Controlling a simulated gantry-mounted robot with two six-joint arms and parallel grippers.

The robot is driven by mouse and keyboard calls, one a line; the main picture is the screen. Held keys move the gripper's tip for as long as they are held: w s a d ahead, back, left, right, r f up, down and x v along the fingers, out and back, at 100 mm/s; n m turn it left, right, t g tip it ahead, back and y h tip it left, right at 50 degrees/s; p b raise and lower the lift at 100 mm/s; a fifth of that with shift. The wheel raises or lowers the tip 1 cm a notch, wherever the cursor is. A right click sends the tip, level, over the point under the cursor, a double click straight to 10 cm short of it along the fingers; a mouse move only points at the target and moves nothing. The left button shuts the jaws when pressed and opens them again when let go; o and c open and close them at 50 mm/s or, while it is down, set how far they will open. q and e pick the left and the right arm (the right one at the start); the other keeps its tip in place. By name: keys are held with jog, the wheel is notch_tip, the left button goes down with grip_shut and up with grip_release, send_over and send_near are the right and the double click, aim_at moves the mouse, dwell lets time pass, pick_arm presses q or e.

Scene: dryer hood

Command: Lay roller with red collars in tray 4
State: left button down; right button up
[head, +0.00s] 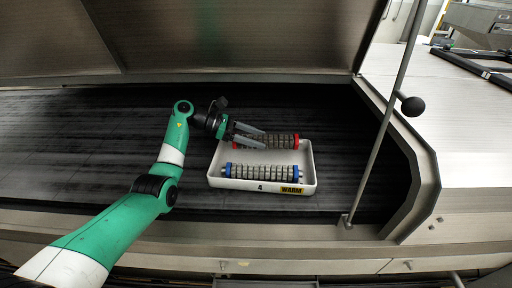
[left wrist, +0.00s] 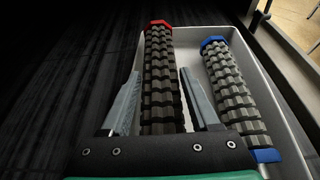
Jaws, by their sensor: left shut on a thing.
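The roller with red collars (head: 283,141) has dark ribbed segments and lies along the back side of tray 4 (head: 235,185), a white tray labelled "4" and "WARM". My left gripper (head: 262,139) is shut on this roller. In the left wrist view the roller (left wrist: 160,75) runs between the two fingers (left wrist: 160,97), with one red collar at its far end; the near end is hidden by the gripper. I cannot tell whether the roller touches the tray floor or is held just above it. My right gripper is not in view.
A similar roller with blue collars (head: 262,173) lies along the front side of the tray, and it also shows in the left wrist view (left wrist: 235,90). The dark belt (head: 70,140) is clear to the left. A metal rod with a black knob (head: 412,105) stands right of the tray.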

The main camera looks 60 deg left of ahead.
pick_arm(q)
notch_tip(320, 180, down, 3)
jog(key=shift+b, duration=0.5)
jog(key=shift+d, duration=0.1)
jog(key=shift+r, duration=0.1)
jog(key=shift+f, duration=0.2)
jog(key=shift+c, duration=2)
grip_release()
jog(key=shift+r, duration=0.1)
